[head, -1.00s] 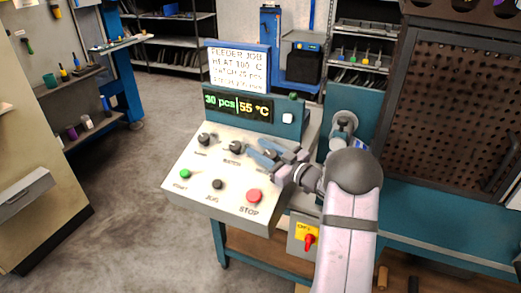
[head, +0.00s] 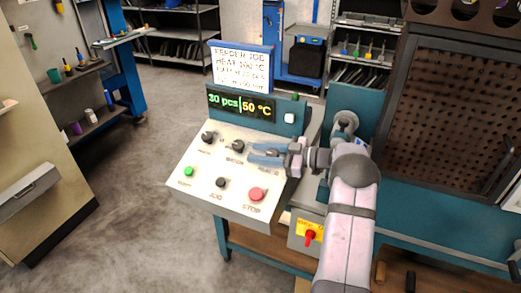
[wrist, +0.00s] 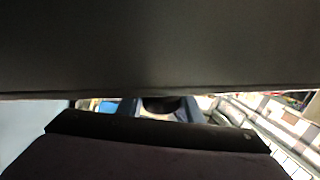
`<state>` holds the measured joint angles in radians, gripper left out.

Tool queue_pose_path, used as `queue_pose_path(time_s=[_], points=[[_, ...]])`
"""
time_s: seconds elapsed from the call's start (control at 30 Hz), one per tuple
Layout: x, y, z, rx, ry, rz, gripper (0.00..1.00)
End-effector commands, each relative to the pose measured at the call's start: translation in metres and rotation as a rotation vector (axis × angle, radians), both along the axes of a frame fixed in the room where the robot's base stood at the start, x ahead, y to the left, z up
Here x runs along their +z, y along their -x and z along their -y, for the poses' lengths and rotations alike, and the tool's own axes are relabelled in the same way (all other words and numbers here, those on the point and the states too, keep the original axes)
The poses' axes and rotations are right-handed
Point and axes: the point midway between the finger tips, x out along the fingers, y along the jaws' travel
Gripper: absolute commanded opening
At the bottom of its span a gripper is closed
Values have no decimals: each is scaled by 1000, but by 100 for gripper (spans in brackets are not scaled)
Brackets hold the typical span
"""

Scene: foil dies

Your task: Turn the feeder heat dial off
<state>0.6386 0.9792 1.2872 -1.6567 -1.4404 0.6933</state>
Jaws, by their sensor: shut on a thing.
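The sloping white control panel (head: 212,162) carries a row of dark dials. The left dial (head: 208,137) and the middle dial (head: 237,146) show in the head view. My gripper (head: 256,154), with blue fingers, is at the right end of this row and hides the dial there. In the wrist view a dark round knob (wrist: 164,104) sits between the two blue fingers, which are shut on it. Its pointer and markings are hidden. The display (head: 240,104) above the panel reads 30 pcs and 50 °C.
Below the dials are a green button (head: 188,171), a black jog knob (head: 221,182) and a red stop button (head: 257,194). A job sign (head: 240,66) stands above the display. A red switch on a yellow plate (head: 309,234) is below my arm.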

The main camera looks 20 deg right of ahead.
Motion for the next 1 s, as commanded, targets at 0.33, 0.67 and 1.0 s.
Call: queue_pose_path(time_s=[0.33,0.67,1.0], points=[[-3,3,-2,45,7,-15,10],[-3,3,-2,45,8,-14,50],[1,2,-1,41,9,-10,50]])
